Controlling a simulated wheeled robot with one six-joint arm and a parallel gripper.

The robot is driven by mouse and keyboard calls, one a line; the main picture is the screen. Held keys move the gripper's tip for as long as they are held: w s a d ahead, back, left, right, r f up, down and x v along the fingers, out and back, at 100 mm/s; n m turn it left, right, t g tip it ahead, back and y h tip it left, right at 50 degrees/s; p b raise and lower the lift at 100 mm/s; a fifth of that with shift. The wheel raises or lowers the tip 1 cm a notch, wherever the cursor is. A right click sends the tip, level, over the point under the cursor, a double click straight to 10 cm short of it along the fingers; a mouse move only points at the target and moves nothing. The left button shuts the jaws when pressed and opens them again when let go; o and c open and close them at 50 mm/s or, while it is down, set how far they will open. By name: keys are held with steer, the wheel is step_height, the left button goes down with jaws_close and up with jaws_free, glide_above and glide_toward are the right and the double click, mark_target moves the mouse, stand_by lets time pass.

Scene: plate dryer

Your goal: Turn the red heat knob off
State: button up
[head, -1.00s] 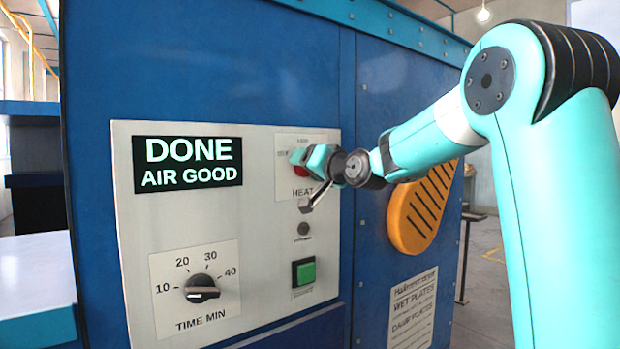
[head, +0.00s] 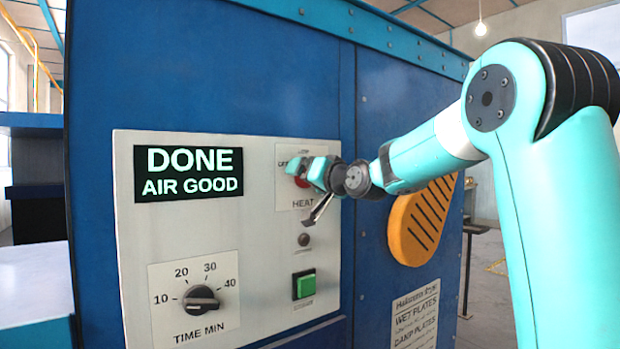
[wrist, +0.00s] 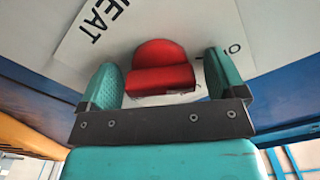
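The red heat knob (wrist: 163,66) sits on a white label plate on the dryer's panel. In the wrist view it lies between the two teal fingers of my gripper (wrist: 160,72), with a narrow gap seen on either side. My gripper is open around the knob and close to the panel. In the head view only a bit of the red knob (head: 302,182) shows behind my gripper (head: 305,169). The gripper hides most of the heat marks, so the knob's setting is hard to read.
The grey panel (head: 255,240) carries a display (head: 188,173) reading "DONE AIR GOOD", a black time knob (head: 201,299) and a green button (head: 304,284) below the heat knob. An orange vent (head: 421,222) is on the blue wall to the right.

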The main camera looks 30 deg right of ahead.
steer(key=s+b, duration=0.3)
steer(key=s, duration=1.4)
steer(key=shift+s+d+b, duration=0.25)
steer(key=shift+d+b, duration=0.05)
steer(key=shift+b, duration=0.1)
steer(key=s+a+f+n+g+y+p, duration=0.1)
steer(key=a+f+n+g+y+p, duration=0.3)
steer(key=a, duration=0.6)
steer(key=s+a+f+n+g+y+p, duration=0.1)
steer(key=s+a+f+n+g+p, duration=0.15)
steer(key=a+f+g, duration=0.45)
steer(key=s+a+f+n+g+p, duration=0.2)
steer(key=s+a+n+g, duration=0.1)
steer(key=s+a, duration=0.2)
steer(key=s+a+f+n+g+h+p, duration=0.1)
steer(key=s+a+f+n+g+p, duration=0.2)
steer(key=s, duration=0.7)
steer(key=shift+s+a+g, duration=0.25)
steer(key=shift+a+g, duration=0.25)
steer(key=shift+a, duration=0.5)
steer(key=shift+f, duration=0.1)
